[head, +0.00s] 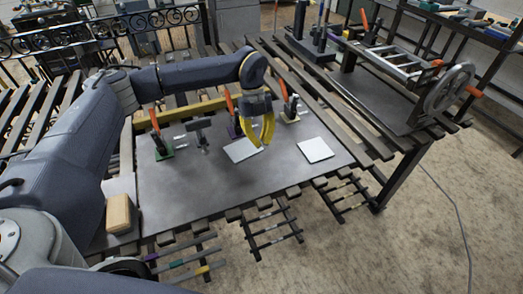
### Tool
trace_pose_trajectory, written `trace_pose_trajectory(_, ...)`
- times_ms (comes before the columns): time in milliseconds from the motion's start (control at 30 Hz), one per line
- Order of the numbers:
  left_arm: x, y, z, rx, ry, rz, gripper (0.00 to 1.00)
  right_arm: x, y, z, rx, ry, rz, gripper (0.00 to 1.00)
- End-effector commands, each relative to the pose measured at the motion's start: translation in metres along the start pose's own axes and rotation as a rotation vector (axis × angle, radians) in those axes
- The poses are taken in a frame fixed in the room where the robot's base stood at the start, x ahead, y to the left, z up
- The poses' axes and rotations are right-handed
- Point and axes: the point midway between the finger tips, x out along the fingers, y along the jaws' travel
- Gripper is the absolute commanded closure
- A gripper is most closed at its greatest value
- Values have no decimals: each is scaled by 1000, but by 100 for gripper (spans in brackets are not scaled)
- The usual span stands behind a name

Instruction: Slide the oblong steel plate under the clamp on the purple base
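Two pale steel plates lie on the dark sheet of the table: one (241,151) in the middle and one (315,150) to its right. I cannot tell surely which is the oblong one. My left gripper (265,143), with yellow fingers, points down at the right edge of the middle plate. Its fingertips are close together, and I cannot tell whether they hold the plate. The toggle clamp on the purple base (236,130) has an orange handle (229,103) that stands up. It is just behind the plate, partly hidden by my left gripper. My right gripper is not in view.
A clamp on a green base (161,153) stands left, and another clamp on a pale base (290,117) stands right of my gripper. A dark metal piece (199,125) stands between clamps. A wooden block (119,214) is at the left. The front of the sheet is clear.

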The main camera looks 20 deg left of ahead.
Motion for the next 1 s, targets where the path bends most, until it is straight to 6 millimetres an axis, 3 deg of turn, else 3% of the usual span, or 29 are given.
trace_pose_trajectory(100, -10, 0, 0, 0, -2, -1, 96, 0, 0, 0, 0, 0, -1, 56)
trace_pose_trajectory(233, -23, 1, 3, -4, -13, -8, 100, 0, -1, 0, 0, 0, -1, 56)
trace_pose_trajectory(367, -31, 26, 10, 27, -63, 35, 100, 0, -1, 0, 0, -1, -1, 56)
trace_pose_trajectory(700, -20, 95, 5, 550, -76, 247, 100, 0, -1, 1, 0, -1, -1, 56)
trace_pose_trajectory(1000, -14, 114, -3, 872, -13, 324, 100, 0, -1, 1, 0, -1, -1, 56)
